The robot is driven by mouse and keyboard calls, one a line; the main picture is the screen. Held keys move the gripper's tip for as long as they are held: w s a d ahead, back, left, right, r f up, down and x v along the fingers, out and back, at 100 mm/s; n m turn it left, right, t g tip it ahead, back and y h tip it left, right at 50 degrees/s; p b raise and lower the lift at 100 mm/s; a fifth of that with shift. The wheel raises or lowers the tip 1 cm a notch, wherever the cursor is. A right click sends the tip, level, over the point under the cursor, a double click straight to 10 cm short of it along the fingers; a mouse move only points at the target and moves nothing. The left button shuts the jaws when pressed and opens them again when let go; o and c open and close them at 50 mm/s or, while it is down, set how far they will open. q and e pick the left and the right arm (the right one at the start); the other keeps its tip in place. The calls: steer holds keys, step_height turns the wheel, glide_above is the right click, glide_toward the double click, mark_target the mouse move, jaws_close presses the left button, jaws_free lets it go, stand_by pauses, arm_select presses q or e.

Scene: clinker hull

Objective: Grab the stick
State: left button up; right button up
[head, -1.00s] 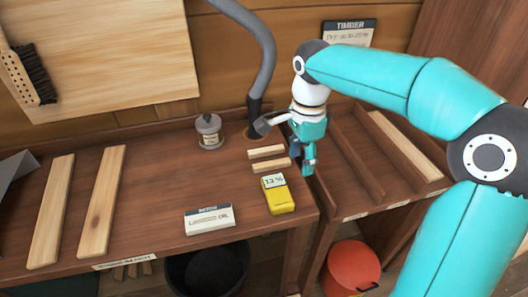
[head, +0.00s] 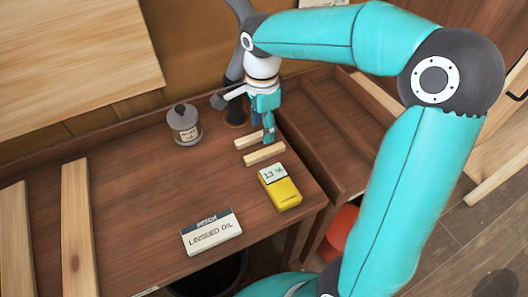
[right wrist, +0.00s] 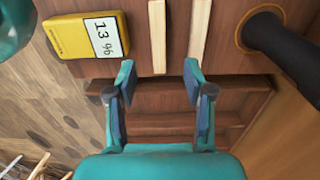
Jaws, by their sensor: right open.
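Two short pale wooden sticks lie side by side on the bench, a far one (head: 247,141) and a near one (head: 264,153). My right gripper (head: 268,134) is open and empty, pointing down by the right ends of the sticks. In the right wrist view the gripper (right wrist: 158,68) has its fingers apart; the near stick (right wrist: 157,38) ends between them and the far stick (right wrist: 200,30) lines up with the right finger. Contact with either stick cannot be told. My left gripper is out of view.
A yellow meter (head: 280,187) lies close to the near stick. Long boards (head: 77,230) lie at the left. Slotted trays (head: 325,130) adjoin the right edge.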

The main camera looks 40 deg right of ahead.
mark_target(265, 151)
step_height(265, 151, down, 4)
steer(key=shift+s, duration=0.1)
steer(key=shift+s+d+f, duration=0.1)
steer(key=shift+d+f, duration=0.05)
steer(key=shift+f, duration=1.15)
steer(key=shift+s+d+f, duration=0.1)
steer(key=shift+f, duration=1.2)
jaws_close()
